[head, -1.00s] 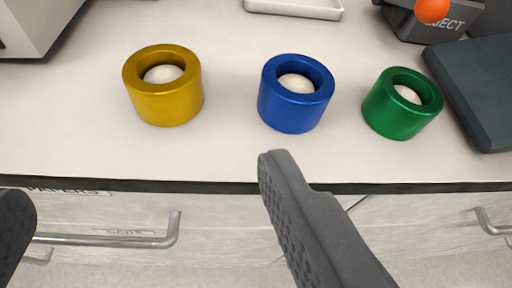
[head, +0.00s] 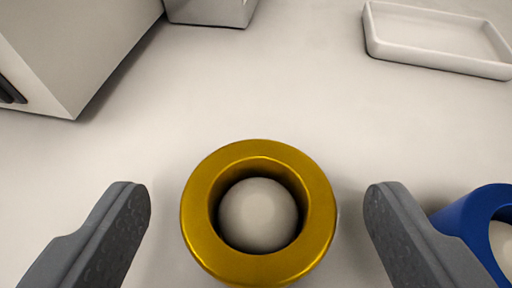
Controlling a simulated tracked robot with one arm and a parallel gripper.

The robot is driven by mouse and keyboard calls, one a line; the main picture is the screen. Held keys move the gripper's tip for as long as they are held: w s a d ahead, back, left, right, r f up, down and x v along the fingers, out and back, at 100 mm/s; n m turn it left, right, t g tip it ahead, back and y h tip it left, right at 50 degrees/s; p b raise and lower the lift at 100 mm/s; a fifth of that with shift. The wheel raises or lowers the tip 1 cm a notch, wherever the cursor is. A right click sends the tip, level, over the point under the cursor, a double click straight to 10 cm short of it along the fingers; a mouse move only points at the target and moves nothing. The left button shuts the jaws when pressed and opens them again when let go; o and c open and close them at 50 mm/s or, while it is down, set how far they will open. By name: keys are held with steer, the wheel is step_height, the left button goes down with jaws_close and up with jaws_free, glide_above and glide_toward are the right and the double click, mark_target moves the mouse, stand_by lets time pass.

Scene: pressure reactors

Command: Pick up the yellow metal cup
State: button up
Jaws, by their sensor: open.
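The yellow metal cup (head: 207,190) stands upright on the white counter, low in the middle of the head view. A whitish ball (head: 258,213) sits inside it. My gripper (head: 258,198) is open, with one dark finger on each side of the cup. Gaps show between both fingers and the cup's wall, so neither appears to touch it. The cup's lower side is mostly hidden from this high angle.
The blue metal cup (head: 466,222) stands at the right edge, close beside my right finger and partly hidden by it. A white tray (head: 430,58) lies at the back right. A grey box-shaped unit (head: 80,45) stands at the back left. The counter between them is clear.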

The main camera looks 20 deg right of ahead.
steer(key=x, duration=0.2)
steer(key=shift+w+d+f, duration=0.1)
steer(key=shift+w, duration=0.2)
steer(key=c, duration=1.1)
steer(key=shift+c, duration=0.2)
steer(key=shift+s+r+p, duration=0.15)
steer(key=shift+r+p, duration=0.55)
steer(key=shift+r, duration=1.25)
steer(key=s+d+r, duration=0.1)
steer(key=s+d, duration=0.1)
steer(key=s, duration=1.3)
steer(key=shift+s+p, duration=0.3)
steer(key=shift+p, duration=0.05)
